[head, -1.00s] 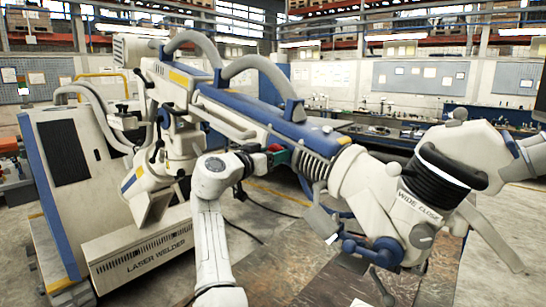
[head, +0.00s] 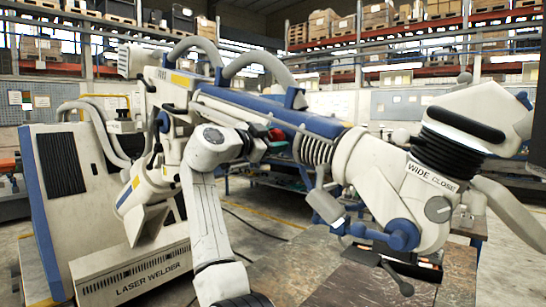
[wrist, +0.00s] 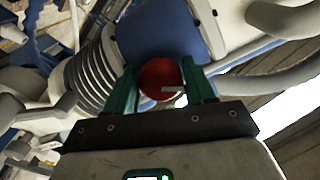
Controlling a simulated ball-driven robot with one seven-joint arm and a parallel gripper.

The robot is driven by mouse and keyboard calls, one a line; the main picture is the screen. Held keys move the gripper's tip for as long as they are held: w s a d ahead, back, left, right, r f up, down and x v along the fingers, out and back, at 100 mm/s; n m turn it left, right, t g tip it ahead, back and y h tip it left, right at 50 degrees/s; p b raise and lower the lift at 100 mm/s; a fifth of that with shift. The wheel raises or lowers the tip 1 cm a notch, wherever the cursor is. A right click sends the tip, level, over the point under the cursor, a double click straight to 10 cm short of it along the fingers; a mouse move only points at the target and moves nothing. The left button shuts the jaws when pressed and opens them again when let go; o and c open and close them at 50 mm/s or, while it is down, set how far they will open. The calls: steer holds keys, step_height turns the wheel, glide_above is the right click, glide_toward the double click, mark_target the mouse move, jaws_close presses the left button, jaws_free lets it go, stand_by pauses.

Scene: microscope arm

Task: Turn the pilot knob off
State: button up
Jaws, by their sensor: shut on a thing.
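In the head view my gripper (head: 276,141) is at the side of the welder arm, and only a little red of the knob shows there. The knob's base is mostly hidden.
The welder's cabinet (head: 85,200) stands at the left. Its heavy white head (head: 415,180), with a dial, black bellows and handles, hangs at the right. A ribbed hose (wrist: 88,78) lies close beside my gripper. Shelves and workbenches line the back.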

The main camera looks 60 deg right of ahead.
steer(key=m+b, duration=0.2)
steer(key=m, duration=0.1)
steer(key=shift+f+m+b, duration=0.1)
steer(key=shift+m+b, duration=0.2)
steer(key=shift+w+m+b, duration=0.1)
steer(key=shift+m+b, duration=0.65)
steer(key=shift+m, duration=1.05)
steer(key=o, duration=1)
steer(key=shift+r, duration=0.2)
steer(key=b+v, duration=0.1)
steer(key=v, duration=0.9)
steer(key=shift+a, duration=0.4)
